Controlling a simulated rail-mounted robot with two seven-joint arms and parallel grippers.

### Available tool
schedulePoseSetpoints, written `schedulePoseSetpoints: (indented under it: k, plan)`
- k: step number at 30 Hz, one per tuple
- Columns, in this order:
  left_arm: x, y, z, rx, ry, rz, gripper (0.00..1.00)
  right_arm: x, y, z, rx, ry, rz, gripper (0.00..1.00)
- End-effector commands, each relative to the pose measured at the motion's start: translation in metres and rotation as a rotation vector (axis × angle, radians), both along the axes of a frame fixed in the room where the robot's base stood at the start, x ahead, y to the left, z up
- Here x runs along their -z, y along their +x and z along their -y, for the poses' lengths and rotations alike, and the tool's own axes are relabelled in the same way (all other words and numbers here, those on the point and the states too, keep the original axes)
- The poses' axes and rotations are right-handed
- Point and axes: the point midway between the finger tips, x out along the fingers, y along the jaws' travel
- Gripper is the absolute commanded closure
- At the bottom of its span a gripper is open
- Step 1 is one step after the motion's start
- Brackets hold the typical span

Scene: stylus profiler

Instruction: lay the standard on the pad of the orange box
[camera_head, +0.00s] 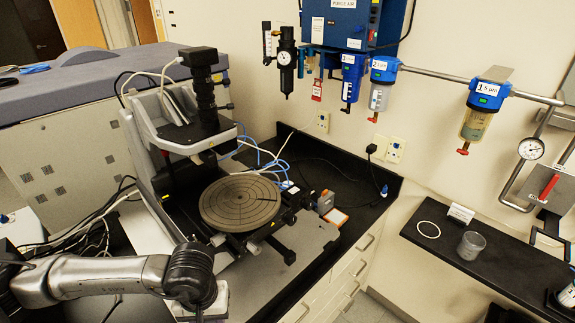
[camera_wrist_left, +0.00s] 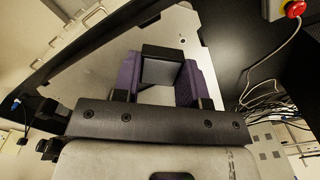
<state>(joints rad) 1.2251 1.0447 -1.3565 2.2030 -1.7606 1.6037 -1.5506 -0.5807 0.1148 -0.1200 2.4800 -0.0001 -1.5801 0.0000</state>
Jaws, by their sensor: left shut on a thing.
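My left gripper (camera_wrist_left: 157,82) shows in the left wrist view with its two purple fingers shut on a small dark square piece with a grey face, which looks like the standard (camera_wrist_left: 162,70). In the head view my left arm comes in at the lower left, and its wrist points down at the bottom edge. The fingers and the held piece cannot be made out there. The orange box (camera_head: 336,217) is a small orange-edged square with a pale top, on the bench right of the round stage. It is well apart from my left gripper. My right gripper is not in view.
The profiler's round grooved stage (camera_head: 240,202) and its upright column (camera_head: 204,95) stand between my left arm and the orange box. Cables and blue tubing lie behind the stage. A black shelf (camera_head: 490,262) at the right holds a white ring (camera_head: 428,230) and a glass jar (camera_head: 471,245).

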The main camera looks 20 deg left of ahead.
Motion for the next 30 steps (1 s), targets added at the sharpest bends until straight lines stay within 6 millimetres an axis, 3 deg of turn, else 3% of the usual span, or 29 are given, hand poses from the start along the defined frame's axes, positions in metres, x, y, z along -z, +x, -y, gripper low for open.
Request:
schedulePoseSetpoints:
  k: [1,6,15,23,30]
  plan:
    - [-0.018,0.012,0.013,0.032,-0.001,0.01,1.0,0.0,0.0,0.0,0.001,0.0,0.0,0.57]
    - [-0.071,0.036,0.041,0.104,0.0,0.009,1.0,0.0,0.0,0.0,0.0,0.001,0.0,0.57]
    - [-0.137,0.054,0.061,0.153,-0.001,0.005,1.0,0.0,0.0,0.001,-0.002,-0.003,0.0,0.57]
    - [-0.184,0.061,0.062,0.153,-0.002,0.004,1.0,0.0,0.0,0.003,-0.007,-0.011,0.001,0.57]
    - [-0.187,0.054,0.063,0.204,0.003,-0.01,1.0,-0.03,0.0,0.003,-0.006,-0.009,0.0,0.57]
